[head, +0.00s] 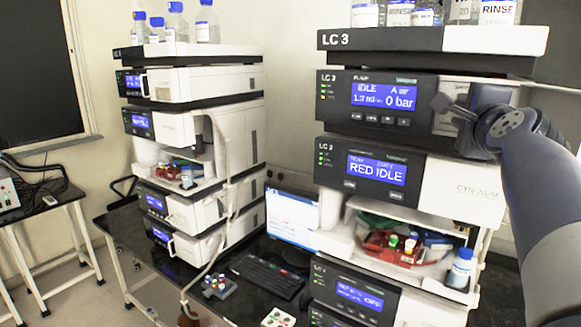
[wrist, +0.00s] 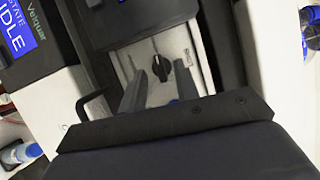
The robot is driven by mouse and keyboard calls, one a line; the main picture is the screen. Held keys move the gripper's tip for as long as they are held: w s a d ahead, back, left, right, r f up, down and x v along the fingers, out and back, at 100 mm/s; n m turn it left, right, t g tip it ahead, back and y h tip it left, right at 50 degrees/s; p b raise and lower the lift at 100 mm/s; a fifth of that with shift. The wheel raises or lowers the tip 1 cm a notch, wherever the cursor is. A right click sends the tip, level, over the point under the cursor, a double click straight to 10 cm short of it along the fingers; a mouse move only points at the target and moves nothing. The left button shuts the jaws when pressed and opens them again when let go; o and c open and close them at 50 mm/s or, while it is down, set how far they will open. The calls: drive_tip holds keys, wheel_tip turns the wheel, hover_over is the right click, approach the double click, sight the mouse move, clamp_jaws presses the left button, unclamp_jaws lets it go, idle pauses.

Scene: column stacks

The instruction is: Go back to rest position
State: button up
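My gripper (head: 447,107) is at the right side of the upper pump module (head: 380,98) of the right LC 3 stack, with my arm reaching in from the right edge. In the wrist view my gripper (wrist: 158,90) has its two dark fingers apart and nothing held between them. A small black knob (wrist: 160,68) on a light metal panel (wrist: 152,52) shows beyond and between the fingertips. I cannot tell how far the fingertips are from the panel. In the head view my gripper hides the knob.
Bottles (head: 402,12) stand on top of the right stack. Below, an open bay holds a red vial tray (head: 385,250) and a blue-capped bottle (head: 460,270). A second stack (head: 180,140) stands left. A keyboard (head: 268,275) and a monitor (head: 292,225) are between them.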

drive_tip(key=shift+w+d+f+m, duration=0.1)
drive_tip(key=shift+w+m, duration=0.2)
drive_tip(key=shift+w, duration=0.4)
drive_tip(key=m, duration=0.1)
drive_tip(key=m+t+h, duration=0.1)
drive_tip(key=shift+s+m, duration=0.35)
drive_tip(key=shift+m, duration=0.05)
drive_tip(key=shift+f+m+t+h+b, duration=0.1)
drive_tip(key=shift+m+t+h+b, duration=0.3)
drive_tip(key=shift+m, duration=1)
drive_tip(key=v, duration=0.8)
drive_tip(key=shift+s, duration=0.15)
drive_tip(key=shift+f, duration=0.1)
